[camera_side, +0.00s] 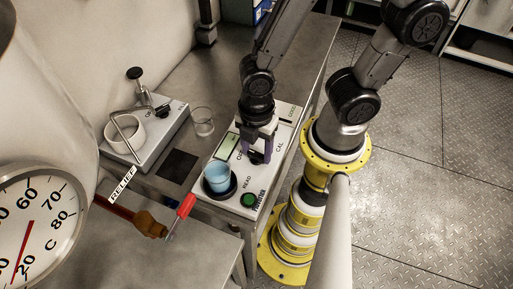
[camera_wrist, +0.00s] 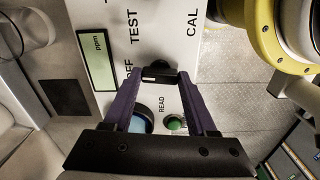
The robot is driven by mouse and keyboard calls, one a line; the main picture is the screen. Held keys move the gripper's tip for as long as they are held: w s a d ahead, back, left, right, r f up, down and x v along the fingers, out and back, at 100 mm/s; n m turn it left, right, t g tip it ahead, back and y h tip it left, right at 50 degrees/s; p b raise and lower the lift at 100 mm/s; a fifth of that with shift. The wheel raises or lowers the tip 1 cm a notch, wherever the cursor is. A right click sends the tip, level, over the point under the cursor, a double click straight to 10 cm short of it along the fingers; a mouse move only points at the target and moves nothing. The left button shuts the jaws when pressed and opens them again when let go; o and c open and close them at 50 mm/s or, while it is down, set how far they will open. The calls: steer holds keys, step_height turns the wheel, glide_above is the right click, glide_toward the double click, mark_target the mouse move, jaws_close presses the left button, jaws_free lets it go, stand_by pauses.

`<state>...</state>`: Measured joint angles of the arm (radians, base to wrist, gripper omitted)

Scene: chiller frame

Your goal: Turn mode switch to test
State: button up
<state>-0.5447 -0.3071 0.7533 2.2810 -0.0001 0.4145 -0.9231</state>
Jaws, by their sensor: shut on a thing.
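The mode switch is a black bar-shaped knob (camera_wrist: 160,75) on the white panel of the meter box (camera_side: 222,205). The labels OFF, TEST and CAL are printed around it in the wrist view. A small light mark on the knob is near its left end, on the side of the OFF label. My gripper (camera_wrist: 163,75), with purple fingers, is shut on the knob, one fingertip at each end. In the side view my gripper (camera_side: 257,153) reaches down onto the panel and partly hides the knob and labels.
A cup of blue liquid (camera_side: 217,174) and a green READ button (camera_side: 248,200) are close by on the panel. An empty glass (camera_side: 203,121) and a clamp-like device (camera_side: 146,130) stand to the left. A red-handled RELIEF lever (camera_side: 186,206) is in front.

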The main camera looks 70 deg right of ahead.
mark_target(257, 153)
steer(key=m, duration=1)
steer(key=shift+m, duration=0.3)
stand_by(0.4)
steer(key=o, duration=1.4)
steer(key=shift+c, duration=0.2)
step_height(257, 153, up, 14)
